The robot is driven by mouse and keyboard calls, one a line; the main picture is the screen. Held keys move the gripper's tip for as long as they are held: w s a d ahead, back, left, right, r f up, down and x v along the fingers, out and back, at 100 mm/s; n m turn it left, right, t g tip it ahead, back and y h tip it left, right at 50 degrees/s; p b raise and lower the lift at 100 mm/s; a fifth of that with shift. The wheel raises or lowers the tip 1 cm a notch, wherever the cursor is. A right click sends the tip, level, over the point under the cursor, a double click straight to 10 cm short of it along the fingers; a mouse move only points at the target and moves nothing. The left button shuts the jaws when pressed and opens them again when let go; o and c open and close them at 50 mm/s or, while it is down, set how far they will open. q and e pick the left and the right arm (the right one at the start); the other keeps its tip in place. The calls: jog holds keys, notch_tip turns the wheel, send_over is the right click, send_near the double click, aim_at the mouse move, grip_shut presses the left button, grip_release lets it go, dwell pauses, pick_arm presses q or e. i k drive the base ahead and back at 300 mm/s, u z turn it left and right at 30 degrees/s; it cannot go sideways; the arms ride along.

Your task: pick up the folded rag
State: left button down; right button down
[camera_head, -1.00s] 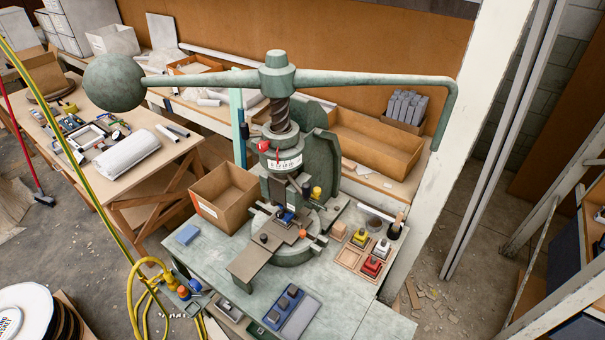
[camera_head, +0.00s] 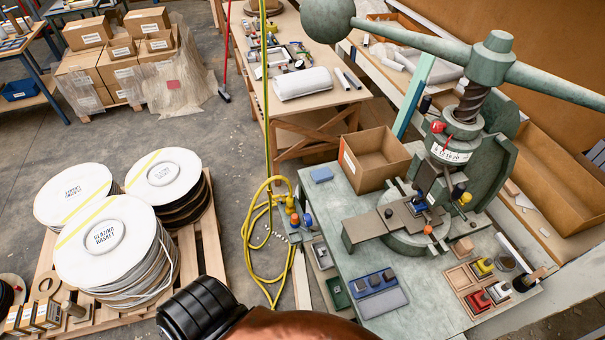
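A small, flat, light-blue folded piece that looks like the folded rag (camera_head: 321,174) lies on the green-grey press table (camera_head: 345,200). It is near the table's far left corner, just left of the open cardboard box (camera_head: 375,160). Nothing touches it from above. Neither of my grippers shows in the view. Part of my own arm, black and orange-brown, shows at the bottom edge, well in front of the rag.
The fly press (camera_head: 455,150) stands right of the box, its long bar and ball reaching overhead. Yellow hose (camera_head: 250,235) hangs left of the table. Reels (camera_head: 105,240) stand on a pallet.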

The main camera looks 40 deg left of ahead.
aim_at(324, 174)
jog(key=u, duration=1.3)
